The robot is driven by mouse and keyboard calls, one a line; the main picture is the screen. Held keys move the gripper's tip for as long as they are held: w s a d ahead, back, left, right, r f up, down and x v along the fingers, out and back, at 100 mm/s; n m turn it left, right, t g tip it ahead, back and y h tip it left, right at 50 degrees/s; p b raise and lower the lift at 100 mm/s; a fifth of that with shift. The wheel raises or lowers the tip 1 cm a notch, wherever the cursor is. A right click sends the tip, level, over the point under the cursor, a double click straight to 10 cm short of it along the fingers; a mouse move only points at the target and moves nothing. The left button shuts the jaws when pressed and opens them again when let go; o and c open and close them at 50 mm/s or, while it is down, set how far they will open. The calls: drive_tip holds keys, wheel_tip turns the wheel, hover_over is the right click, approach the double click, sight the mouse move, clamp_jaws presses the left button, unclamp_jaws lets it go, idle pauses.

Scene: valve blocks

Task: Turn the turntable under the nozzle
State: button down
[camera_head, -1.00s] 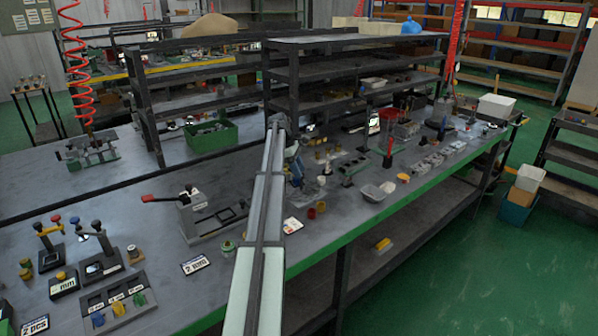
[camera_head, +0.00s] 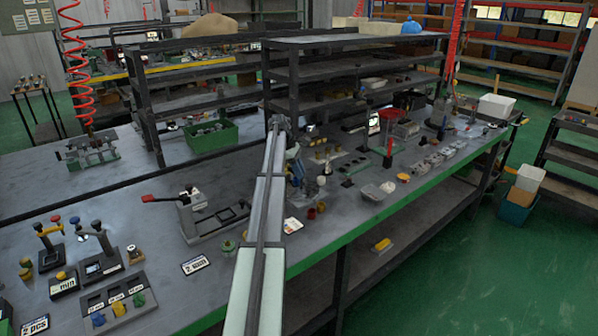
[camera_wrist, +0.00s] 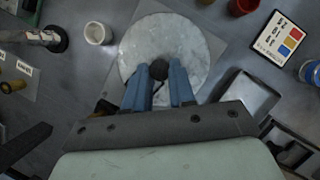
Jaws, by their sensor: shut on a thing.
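The turntable (camera_wrist: 205,55) is a round, pale grey, marbled disc on a grey square plate in the wrist view. A dark knob (camera_wrist: 160,68) stands near its middle. My gripper (camera_wrist: 160,75) has two blue fingers over the disc, one on each side of the knob, and is shut on it. In the head view my own arm covers most of the gripper and the disc. A metal part on a round dark base (camera_wrist: 53,39) lies left of the disc; I cannot tell whether it is the nozzle.
A white cup (camera_wrist: 97,33) stands close to the disc's left. A red cup (camera_wrist: 242,5), a card with coloured squares (camera_wrist: 278,38) and a metal tray (camera_wrist: 247,98) are on the right. In the head view a red-handled toggle clamp (camera_head: 190,212) stands left of my arm.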

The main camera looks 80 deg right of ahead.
idle(0.4)
drive_tip(key=shift+a+n+h, duration=0.15)
drive_tip(key=shift+n+h, duration=0.15)
drive_tip(key=shift+n, duration=0.5)
drive_tip(key=shift+n+h, duration=0.3)
drive_tip(key=shift+n, duration=0.5)
drive_tip(key=c, duration=0.9)
unclamp_jaws()
drive_tip(key=shift+c, duration=0.2)
drive_tip(key=v, duration=1.3)
drive_tip(key=shift+w+r, duration=0.2)
drive_tip(key=shift+r, duration=0.2)
